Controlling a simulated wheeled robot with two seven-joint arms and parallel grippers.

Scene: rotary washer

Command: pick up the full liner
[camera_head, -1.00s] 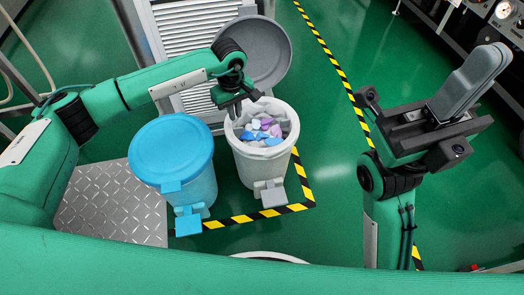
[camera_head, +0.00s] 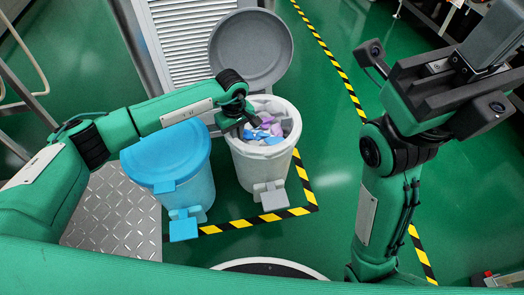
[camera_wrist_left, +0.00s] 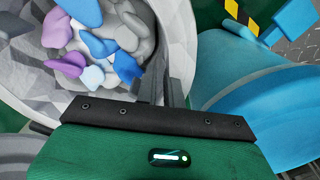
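The full liner (camera_head: 285,107) is a pale bag lining the white bin, its edge at the rim. It holds several blue, purple and grey crumpled pieces, also seen in the left wrist view, where the liner (camera_wrist_left: 35,85) shows faceted folds. My left gripper (camera_head: 240,126) points down at the left part of the bin's mouth. In the left wrist view its two dark fingers (camera_wrist_left: 163,88) are close together at the liner's edge; whether they pinch it is unclear. My right gripper (camera_head: 490,60) is raised at the upper right, away from the bin, partly cut off.
The white bin (camera_head: 262,165) has its grey lid (camera_head: 252,45) open behind it. A blue bin (camera_head: 190,187) with its lid shut stands close on the left. Yellow-black floor tape (camera_head: 240,221) borders them. Green floor right of the bins is clear.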

